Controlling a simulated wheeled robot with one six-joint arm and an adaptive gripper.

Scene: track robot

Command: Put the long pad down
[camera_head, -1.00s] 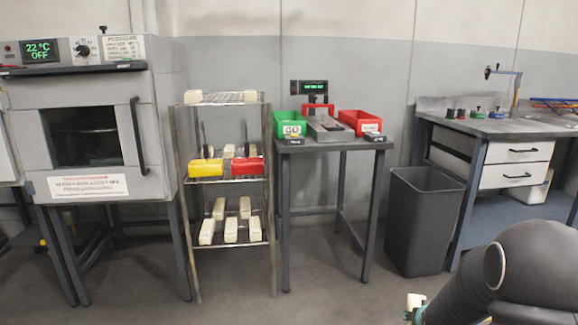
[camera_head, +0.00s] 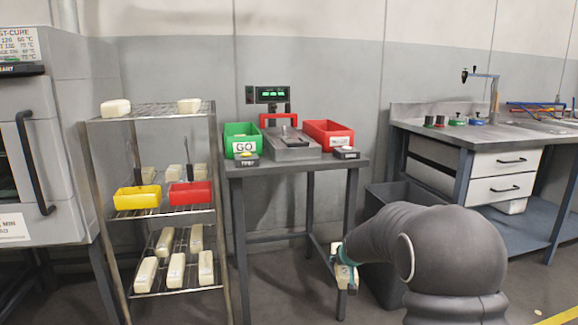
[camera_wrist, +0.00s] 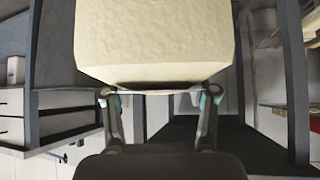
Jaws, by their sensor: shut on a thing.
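My gripper (camera_head: 340,262) is shut on a cream, block-like pad (camera_wrist: 155,40), held low in front of the weighing table. In the wrist view my gripper (camera_wrist: 155,98) shows its two fingers at the pad's near end, and the pad runs out of the top of the picture. In the head view only a small part of the held pad (camera_head: 345,279) shows beside my arm, so its full length is hidden. Similar cream pads lie on the wire rack: two on the top shelf (camera_head: 150,112), others on the middle and bottom shelves.
The rack's middle shelf holds a yellow bin (camera_head: 138,198) and a red bin (camera_head: 190,194). The table (camera_head: 300,162) carries a green GO bin (camera_head: 242,138), a scale (camera_head: 292,148) and a red bin (camera_head: 329,135). A grey waste bin (camera_head: 385,278) stands behind my arm. The top shelf's middle is clear.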

